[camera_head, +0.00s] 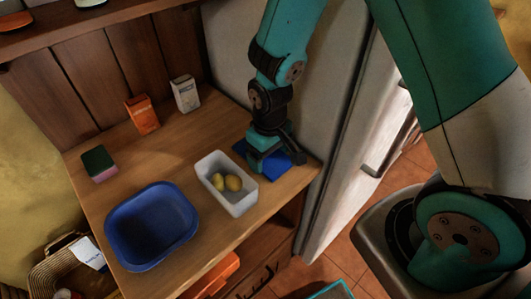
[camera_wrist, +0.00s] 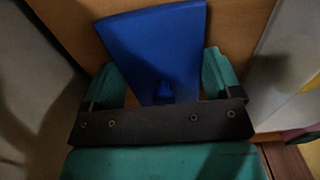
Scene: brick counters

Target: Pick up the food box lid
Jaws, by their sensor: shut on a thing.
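The food box lid is a flat blue panel (camera_wrist: 165,45) with a small raised knob, seen large in the wrist view. It also shows in the head view (camera_head: 284,159) as a blue patch on the wooden counter, partly hidden by my gripper. My gripper (camera_head: 264,160) points down at the counter's right end. In the wrist view my gripper (camera_wrist: 165,90) has its two teal fingers on either side of the knob, shut on the lid. I cannot tell whether the lid is clear of the counter. The white food box (camera_head: 240,201) stands open just left of the lid, with yellow, potato-like items inside.
A blue basin (camera_head: 151,226) stands at the counter's front left. A green and pink sponge (camera_head: 99,164), an orange box (camera_head: 142,114) and a white box (camera_head: 185,94) stand farther back. A white fridge (camera_head: 342,130) borders the right side closely. The counter's middle is clear.

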